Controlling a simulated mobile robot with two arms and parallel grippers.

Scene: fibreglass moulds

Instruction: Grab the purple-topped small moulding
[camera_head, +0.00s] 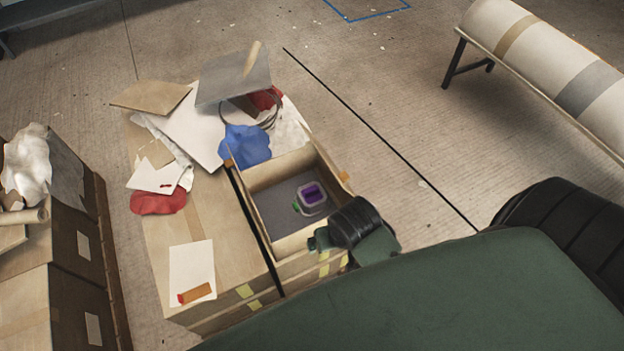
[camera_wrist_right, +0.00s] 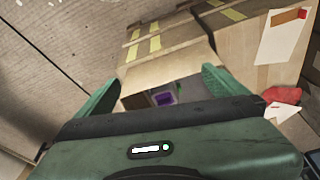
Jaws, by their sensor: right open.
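The small moulding (camera_head: 312,197) has a purple recessed top, a pale rim and a green bit at its side. It sits in the open box (camera_head: 258,178) on the grey floor of the compartment. My right gripper (camera_head: 318,240) is over the box's near right edge, partly hidden by my own wrist. In the right wrist view, my gripper (camera_wrist_right: 162,78) has its two green fingers spread wide with nothing between them. The purple moulding (camera_wrist_right: 163,98) shows beyond the palm, between the fingers and apart from them, its lower part hidden. My left gripper is not in view.
The box has raised cardboard walls around the moulding. A blue cloth (camera_head: 247,145), a grey sheet (camera_head: 233,77) and papers lie behind it. More cartons (camera_head: 60,250) stand left. A large roll on a bench (camera_head: 545,50) is at right. The floor between is open.

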